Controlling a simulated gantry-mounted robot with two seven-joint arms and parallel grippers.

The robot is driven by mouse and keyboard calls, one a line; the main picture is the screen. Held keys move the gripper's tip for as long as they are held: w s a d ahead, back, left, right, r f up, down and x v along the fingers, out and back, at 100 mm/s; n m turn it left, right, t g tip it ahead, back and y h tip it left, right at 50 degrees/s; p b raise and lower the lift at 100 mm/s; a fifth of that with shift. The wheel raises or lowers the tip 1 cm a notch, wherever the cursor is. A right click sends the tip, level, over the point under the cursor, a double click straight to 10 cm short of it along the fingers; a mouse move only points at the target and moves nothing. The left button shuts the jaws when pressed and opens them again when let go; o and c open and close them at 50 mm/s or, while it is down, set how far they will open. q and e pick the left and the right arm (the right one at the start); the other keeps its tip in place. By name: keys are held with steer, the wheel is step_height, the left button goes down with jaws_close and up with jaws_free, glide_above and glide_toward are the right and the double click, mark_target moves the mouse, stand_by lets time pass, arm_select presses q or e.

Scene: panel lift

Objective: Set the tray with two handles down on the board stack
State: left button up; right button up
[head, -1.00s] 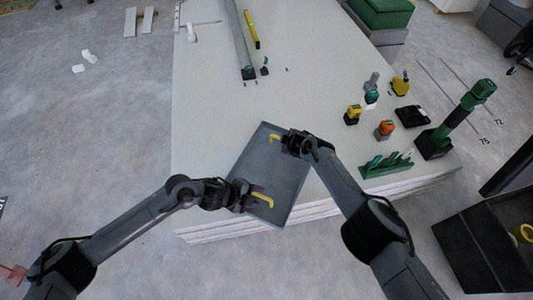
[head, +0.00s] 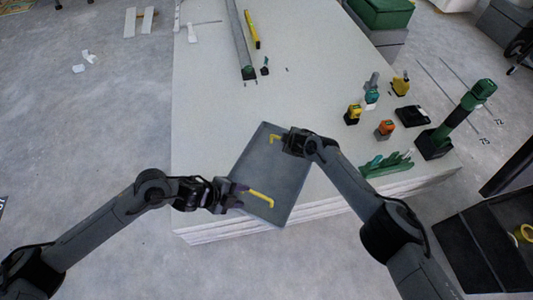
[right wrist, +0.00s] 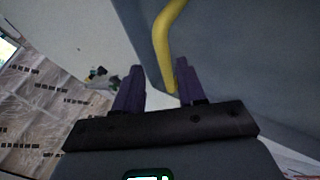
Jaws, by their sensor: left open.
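The grey tray (head: 272,172) lies tilted in the picture at the front of the white board stack (head: 225,110). Its near corner reaches past the stack's front edge in the head view. It has two yellow handles, a near one (head: 262,199) and a far one (head: 273,138). My left gripper (head: 241,196) is open at the left end of the near handle. My right gripper (head: 284,141) is beside the far handle. In the right wrist view its purple fingers (right wrist: 158,88) stand apart, with the yellow handle (right wrist: 166,45) showing just beyond and between them.
Small tools, including an orange one (head: 385,129) and a black pad (head: 411,116), stand on the right of the stack near a green-and-black tool (head: 462,118). A green rack (head: 386,165) is near my right forearm. A long bar (head: 240,40) lies at the back.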

steer(key=shift+s+d+r, duration=0.1)
steer(key=shift+s+r, duration=0.15)
steer(key=shift+s, duration=0.4)
steer(key=v, duration=0.9)
steer(key=shift+r, duration=0.15)
steer(key=shift+s, duration=0.15)
steer(key=shift+r, duration=0.1)
